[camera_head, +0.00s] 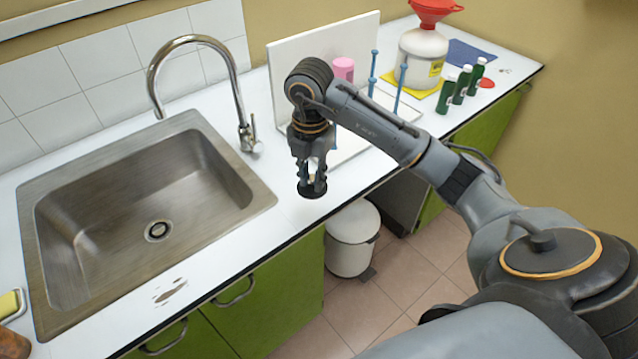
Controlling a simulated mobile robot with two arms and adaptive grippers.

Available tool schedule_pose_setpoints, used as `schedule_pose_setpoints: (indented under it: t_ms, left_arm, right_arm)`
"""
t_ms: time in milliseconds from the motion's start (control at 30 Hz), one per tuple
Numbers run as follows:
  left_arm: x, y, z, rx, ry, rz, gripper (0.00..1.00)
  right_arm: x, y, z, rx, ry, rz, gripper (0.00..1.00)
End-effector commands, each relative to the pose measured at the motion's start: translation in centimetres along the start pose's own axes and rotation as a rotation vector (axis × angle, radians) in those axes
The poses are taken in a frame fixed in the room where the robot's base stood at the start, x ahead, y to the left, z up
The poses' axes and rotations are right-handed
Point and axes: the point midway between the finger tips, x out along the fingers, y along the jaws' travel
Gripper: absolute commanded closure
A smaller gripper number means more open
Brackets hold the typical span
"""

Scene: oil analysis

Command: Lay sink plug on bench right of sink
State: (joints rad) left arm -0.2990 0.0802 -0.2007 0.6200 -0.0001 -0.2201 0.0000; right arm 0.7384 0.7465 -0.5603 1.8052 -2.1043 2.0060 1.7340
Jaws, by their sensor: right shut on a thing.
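The sink plug (312,190) is a small dark disc with a knob on top. My right gripper (311,178) points down and is shut on the plug's knob. The plug is over the white bench (290,213), right of the sink and near the front edge. I cannot tell whether it touches the bench. The steel sink (110,190) is empty, with its round drain (158,231) uncovered. My left gripper is out of view.
A curved tap (240,110) stands at the sink's back right. Behind my gripper are a white board (285,60) and a pink bottle (343,68). A white jug (422,55) and green bottles (462,84) stand farther right. A white bin (352,240) is below.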

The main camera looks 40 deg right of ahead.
Motion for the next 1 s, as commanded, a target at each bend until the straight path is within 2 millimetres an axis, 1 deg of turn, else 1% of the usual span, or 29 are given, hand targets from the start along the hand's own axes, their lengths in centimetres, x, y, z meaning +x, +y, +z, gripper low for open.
schedule_pose_setpoints:
  t_ms: [33,100,200,300,467,500,600,700,800,1000]
  left_arm:
    - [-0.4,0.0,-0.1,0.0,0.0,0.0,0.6]
    - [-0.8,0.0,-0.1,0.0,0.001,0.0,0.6]
    - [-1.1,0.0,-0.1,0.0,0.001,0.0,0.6]
    - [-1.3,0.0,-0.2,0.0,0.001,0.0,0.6]
    - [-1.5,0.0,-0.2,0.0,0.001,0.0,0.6]
    - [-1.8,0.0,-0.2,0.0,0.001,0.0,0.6]
    - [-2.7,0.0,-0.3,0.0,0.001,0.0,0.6]
    - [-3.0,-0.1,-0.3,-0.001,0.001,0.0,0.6]
    - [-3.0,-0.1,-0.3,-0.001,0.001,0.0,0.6]
    - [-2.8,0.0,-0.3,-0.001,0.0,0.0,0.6]
  right_arm:
    - [0.8,0.2,0.9,0.004,0.005,-0.005,1.0]
    - [2.2,0.5,1.9,0.002,0.003,-0.007,1.0]
    - [3.8,1.0,3.2,0.002,0.002,-0.004,1.0]
    - [4.9,1.3,4.0,0.0,0.002,-0.002,1.0]
    - [5.9,1.6,4.8,0.0,0.001,-0.002,1.0]
    - [6.3,1.6,5.0,0.0,0.002,-0.003,1.0]
    - [7.7,1.5,4.8,-0.002,0.003,-0.005,1.0]
    - [8.8,1.6,4.9,-0.001,0.001,-0.002,1.0]
    - [9.1,1.7,4.9,-0.002,0.0,0.001,1.0]
    - [9.2,1.7,4.9,-0.002,-0.001,0.001,1.0]
